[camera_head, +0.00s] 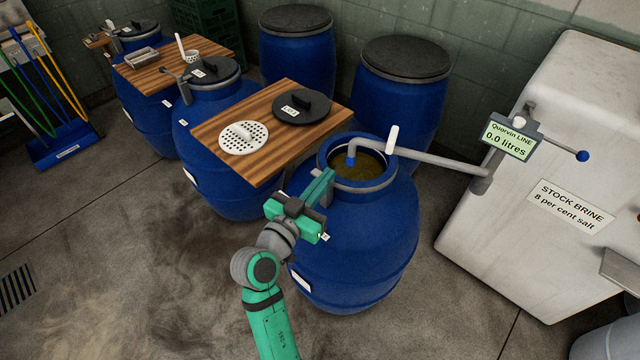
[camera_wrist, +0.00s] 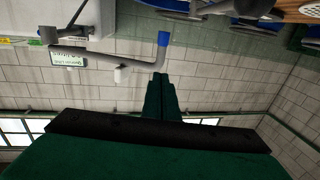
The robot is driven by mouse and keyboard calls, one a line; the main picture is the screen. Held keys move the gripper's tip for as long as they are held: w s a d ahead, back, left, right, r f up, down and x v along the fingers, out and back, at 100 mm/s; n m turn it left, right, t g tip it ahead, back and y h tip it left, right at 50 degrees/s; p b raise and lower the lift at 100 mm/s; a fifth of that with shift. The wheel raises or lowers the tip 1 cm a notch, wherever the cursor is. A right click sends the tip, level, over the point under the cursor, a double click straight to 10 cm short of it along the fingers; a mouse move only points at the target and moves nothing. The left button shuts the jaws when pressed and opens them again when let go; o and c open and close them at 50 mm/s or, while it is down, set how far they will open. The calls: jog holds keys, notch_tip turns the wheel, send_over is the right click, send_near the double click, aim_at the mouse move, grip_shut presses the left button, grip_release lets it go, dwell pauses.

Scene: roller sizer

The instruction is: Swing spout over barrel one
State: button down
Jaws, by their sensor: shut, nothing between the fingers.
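The spout (camera_head: 435,159) is a grey pipe on an upright post at the white tank. Its blue tip (camera_head: 351,157) points down over the mouth of the nearest open blue barrel (camera_head: 355,235), which holds a brownish liquid. A white grip (camera_head: 392,138) stands up from the pipe. The barrel's number cannot be read. My gripper (camera_head: 328,176) is shut and empty at the left rim of this barrel, left of the blue tip. In the wrist view, my finger ends (camera_wrist: 160,78) lie close below the blue tip (camera_wrist: 163,39) in the picture; contact cannot be told.
A wooden board (camera_head: 225,140) with a black lid (camera_head: 302,107) and a white perforated disc (camera_head: 243,138) lies left of the open barrel. Several other blue barrels stand behind and left. A display (camera_head: 508,139) reads 0.0 litres. The floor at lower left is clear.

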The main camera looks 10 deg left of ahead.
aim_at(350, 147)
jog(key=x, duration=0.9)
jog(key=shift+w+d+f, duration=0.1)
jog(key=shift+w, duration=0.1)
